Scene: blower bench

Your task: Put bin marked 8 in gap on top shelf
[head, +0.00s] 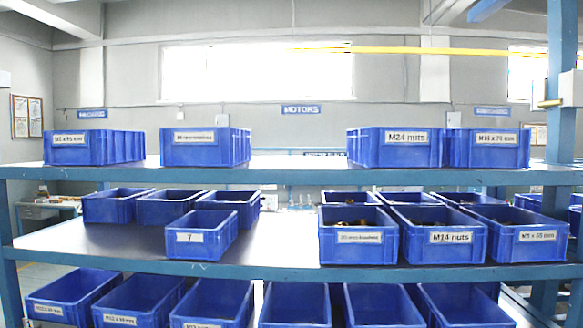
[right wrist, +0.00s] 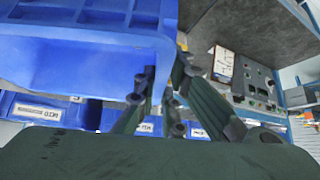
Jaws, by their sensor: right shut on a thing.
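The top shelf (head: 300,174) in the head view holds blue bins, with a wide gap in the middle between a bin with a small unreadable label (head: 205,148) and the M24 nuts bin (head: 395,148). In the right wrist view a large blue bin (right wrist: 75,66) fills the upper left, and my right gripper (right wrist: 158,92) is shut on its edge. No number shows on this bin, so I cannot tell its mark. The head view shows no bin marked 8. My left gripper is in neither view.
A bin marked 7 (head: 200,236) sits at the front of the middle shelf (head: 110,245), with bare shelf on both sides. Several bins stand behind and to its right, including M14 nuts (head: 440,235). More bins fill the lower shelf. A blue post (head: 560,90) stands at right.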

